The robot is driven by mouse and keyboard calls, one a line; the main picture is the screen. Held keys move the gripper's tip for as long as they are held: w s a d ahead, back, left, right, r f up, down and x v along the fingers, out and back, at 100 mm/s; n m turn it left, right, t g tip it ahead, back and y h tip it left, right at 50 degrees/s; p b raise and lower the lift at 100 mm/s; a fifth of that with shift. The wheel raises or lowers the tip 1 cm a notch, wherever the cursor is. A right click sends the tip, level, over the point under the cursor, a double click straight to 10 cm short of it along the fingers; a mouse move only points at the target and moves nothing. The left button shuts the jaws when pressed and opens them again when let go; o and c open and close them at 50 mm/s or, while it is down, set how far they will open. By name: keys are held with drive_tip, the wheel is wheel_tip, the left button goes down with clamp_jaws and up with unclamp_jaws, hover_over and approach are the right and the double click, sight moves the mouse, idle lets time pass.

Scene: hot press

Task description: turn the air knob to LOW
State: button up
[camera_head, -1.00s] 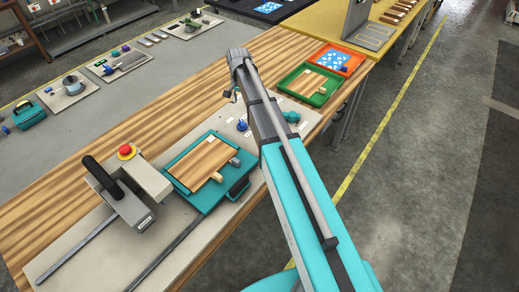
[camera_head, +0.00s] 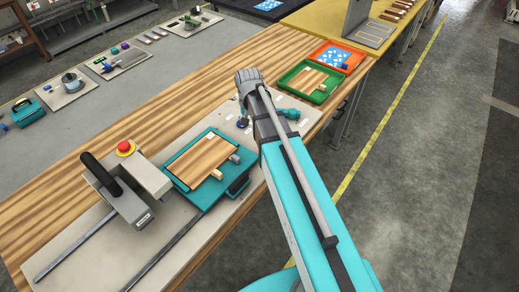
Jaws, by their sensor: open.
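The panel (camera_head: 226,125) beside the press carries a small dark blue knob-like part (camera_head: 242,123), just left of my forearm. A teal fitting (camera_head: 286,113) shows on the right side of my forearm. I cannot tell for certain which of these is the air knob, and no LOW marking is readable. My arm reaches up from the lower right, and its grey wrist end stands above the far part of the panel. My gripper is hidden behind the arm, so I cannot see its fingers or whether they touch anything.
A teal press tray (camera_head: 207,199) with a wooden board (camera_head: 203,160) lies left of my arm. A grey press head with a black handle (camera_head: 101,174) and a red button (camera_head: 125,147) stands further left. Green (camera_head: 318,96) and orange (camera_head: 349,65) trays sit beyond.

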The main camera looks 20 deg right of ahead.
drive_tip(key=s+n, duration=0.3)
drive_tip(key=s, duration=0.9)
drive_tip(key=shift+s+f+b, duration=0.15)
drive_tip(key=shift+f+b, duration=0.3)
drive_tip(key=w+r+n+p, duration=0.1)
drive_tip(key=w+r+p, duration=0.1)
drive_tip(key=w, duration=2.6)
drive_tip(key=shift+n, duration=0.4)
drive_tip(key=shift+f, duration=0.1)
wheel_tip(320, 180, down, 14)
drive_tip(key=b, duration=1.3)
drive_tip(key=shift+r+b, duration=0.25)
drive_tip(key=shift+b, duration=0.1)
clamp_jaws()
